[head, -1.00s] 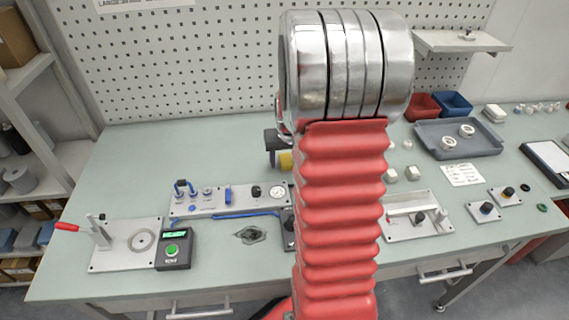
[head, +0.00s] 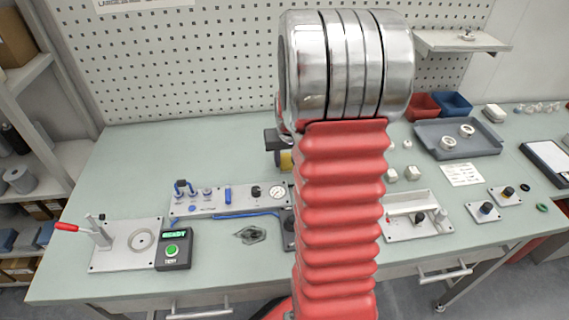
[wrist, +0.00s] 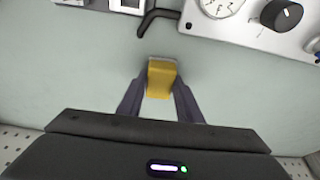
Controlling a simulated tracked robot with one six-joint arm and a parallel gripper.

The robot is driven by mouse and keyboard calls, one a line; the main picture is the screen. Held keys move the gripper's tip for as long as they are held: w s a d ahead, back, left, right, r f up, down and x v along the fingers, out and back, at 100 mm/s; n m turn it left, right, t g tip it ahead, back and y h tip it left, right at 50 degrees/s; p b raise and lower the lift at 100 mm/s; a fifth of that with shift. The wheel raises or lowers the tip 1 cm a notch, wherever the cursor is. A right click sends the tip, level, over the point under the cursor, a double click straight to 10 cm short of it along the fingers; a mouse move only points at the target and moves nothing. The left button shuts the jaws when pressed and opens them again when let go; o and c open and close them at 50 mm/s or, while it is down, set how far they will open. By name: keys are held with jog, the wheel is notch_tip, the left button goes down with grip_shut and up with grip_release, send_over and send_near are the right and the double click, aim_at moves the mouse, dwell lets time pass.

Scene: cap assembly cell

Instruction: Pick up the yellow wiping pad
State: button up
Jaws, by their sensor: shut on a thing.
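The yellow wiping pad (wrist: 161,76) is between the two dark fingers of my gripper (wrist: 158,92) in the wrist view. The fingers are shut on it from both sides, and its grey far edge shows beyond the fingertips. In the head view a small part of the pad (head: 286,160) shows beside my red arm sleeve, below the dark gripper body (head: 275,140). My arm hides the rest there. I cannot tell whether the pad touches the bench top.
A panel with a gauge and knobs (head: 230,199) lies in front of the pad. A tester with a green button (head: 174,249) and a red-handled lever fixture (head: 125,244) are at the left. A grey tray (head: 457,139) is at the right. The left rear bench is clear.

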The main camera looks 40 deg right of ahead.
jog(key=shift+r, duration=0.1)
notch_tip(320, 180, up, 10)
dwell(0.6)
dwell(0.4)
jog(key=o, duration=0.5)
jog(key=c, duration=0.4)
jog(key=shift+s, duration=0.1)
